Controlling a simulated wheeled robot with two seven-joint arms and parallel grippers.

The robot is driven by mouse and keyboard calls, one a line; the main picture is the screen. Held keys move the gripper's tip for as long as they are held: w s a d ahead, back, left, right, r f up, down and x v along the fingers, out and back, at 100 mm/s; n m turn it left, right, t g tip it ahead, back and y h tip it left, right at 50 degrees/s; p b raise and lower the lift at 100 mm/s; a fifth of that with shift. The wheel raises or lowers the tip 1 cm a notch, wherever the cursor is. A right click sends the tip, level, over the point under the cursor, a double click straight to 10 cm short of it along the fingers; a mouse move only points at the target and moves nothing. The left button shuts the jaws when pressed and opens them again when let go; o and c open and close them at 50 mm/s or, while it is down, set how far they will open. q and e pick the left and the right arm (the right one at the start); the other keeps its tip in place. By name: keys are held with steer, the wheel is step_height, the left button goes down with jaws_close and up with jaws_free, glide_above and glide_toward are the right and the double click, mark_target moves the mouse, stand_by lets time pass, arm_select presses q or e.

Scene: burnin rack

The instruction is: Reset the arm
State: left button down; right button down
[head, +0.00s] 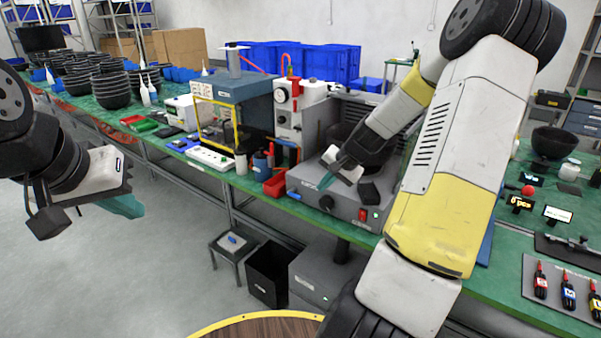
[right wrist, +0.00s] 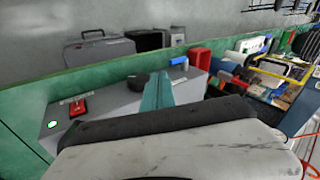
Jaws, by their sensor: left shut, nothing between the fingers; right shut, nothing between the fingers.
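My left gripper (head: 124,206) hangs at the left in the head view, over the floor in front of the bench. Its teal fingers are together and hold nothing. My right gripper (head: 329,178) is in front of the grey machine (head: 350,208) with the black knob and red switch. Its teal fingers are shut and empty; they also show in the right wrist view (right wrist: 157,92), with the grey machine (right wrist: 110,108) behind them. My right arm crosses the head view and hides part of the bench.
The green bench (head: 240,183) runs across the scene with a yellow-framed box (head: 218,122), a power strip (head: 210,158) and a red bin (head: 275,184). Screwdrivers (head: 540,282) lie at the right. A black bin (head: 268,272) and a stool (head: 233,243) stand on the floor below.

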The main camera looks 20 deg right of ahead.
steer(key=s+a+r+n+h, duration=0.1)
steer(key=s+a+r+n, duration=0.3)
steer(key=s+a+r, duration=0.35)
steer(key=s+a+r+n+h, duration=0.1)
steer(key=s+a+r+n, duration=0.3)
steer(key=s+r, duration=0.55)
steer(key=s+a+r+n, duration=0.1)
steer(key=s+a+r, duration=0.1)
steer(key=s, duration=0.7)
steer(key=shift+r+y, duration=0.3)
steer(key=shift+y, duration=0.1)
steer(key=shift+a, duration=0.1)
